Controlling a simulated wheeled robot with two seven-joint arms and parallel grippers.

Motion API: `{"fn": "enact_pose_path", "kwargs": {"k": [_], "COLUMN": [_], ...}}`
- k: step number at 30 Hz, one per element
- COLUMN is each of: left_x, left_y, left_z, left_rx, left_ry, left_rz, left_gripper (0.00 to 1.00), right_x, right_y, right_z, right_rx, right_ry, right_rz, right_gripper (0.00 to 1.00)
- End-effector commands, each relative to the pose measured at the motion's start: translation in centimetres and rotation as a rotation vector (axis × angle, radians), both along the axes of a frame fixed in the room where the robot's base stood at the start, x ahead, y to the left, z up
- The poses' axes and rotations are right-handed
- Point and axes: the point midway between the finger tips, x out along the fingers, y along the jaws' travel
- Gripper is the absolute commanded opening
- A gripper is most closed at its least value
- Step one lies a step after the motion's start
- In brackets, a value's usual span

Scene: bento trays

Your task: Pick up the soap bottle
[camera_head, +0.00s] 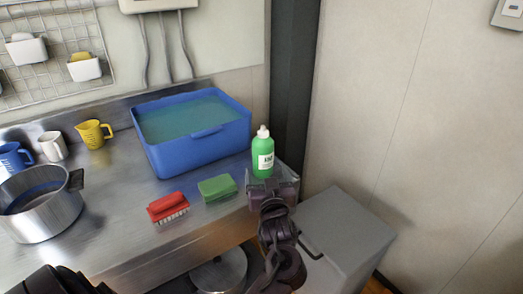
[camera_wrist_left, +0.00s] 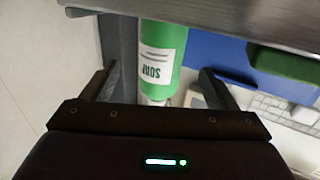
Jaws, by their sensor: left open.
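The soap bottle (camera_head: 263,158) is green with a white cap and a white label. It stands upright near the right front corner of the metal counter. My left gripper (camera_head: 272,186) is just in front of it, open. In the left wrist view the bottle (camera_wrist_left: 163,45) appears upside down, between the two spread fingers of the left gripper (camera_wrist_left: 160,82). Clear space shows between each finger and the bottle. The bottle's cap end is partly hidden by the gripper body. My right gripper is not seen.
A blue water-filled tub (camera_head: 205,160) stands behind and left of the bottle. A green sponge (camera_head: 217,188) and red brush (camera_head: 168,207) lie to the left on the counter. A metal pot (camera_head: 42,220) and yellow cup (camera_head: 93,134) stand farther left. A dark post (camera_head: 292,90) rises behind the bottle.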

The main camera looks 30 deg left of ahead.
Motion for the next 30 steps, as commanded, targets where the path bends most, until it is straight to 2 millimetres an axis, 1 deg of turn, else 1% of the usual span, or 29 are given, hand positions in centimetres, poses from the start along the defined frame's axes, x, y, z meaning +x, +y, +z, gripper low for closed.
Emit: {"fn": "enact_pose_path", "kwargs": {"k": [2,5,8,11,15,19,26,27,30], "left_x": [0.4,1.3,2.1,3.0,4.7,5.6,5.7,5.7,5.7], "left_y": [0.4,1.1,1.9,2.8,4.3,5.1,5.2,5.2,5.2], "left_z": [0.1,0.2,0.1,0.0,-0.3,-0.3,-0.5,-0.5,-0.5], "left_rx": [0.001,0.001,0.002,0.003,0.001,0.001,-0.001,-0.001,-0.001], "left_ry": [-0.002,-0.002,-0.001,0.0,-0.002,-0.001,0.0,0.0,-0.001], "left_rz": [0.002,0.002,0.002,0.003,0.002,0.001,0.001,0.001,0.001], "left_gripper": [0.8,0.8,0.8,0.8,0.8,0.8,0.8,0.79,0.66], "right_x": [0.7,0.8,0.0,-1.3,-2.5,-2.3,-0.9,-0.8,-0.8], "right_y": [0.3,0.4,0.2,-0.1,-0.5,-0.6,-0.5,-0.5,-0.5], "right_z": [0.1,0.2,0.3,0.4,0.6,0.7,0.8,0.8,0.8], "right_rx": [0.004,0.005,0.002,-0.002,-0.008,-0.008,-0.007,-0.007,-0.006], "right_ry": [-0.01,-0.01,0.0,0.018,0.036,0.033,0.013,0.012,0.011], "right_rz": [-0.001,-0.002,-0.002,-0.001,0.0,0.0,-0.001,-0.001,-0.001], "right_gripper": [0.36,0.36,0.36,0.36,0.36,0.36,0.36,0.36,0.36]}}
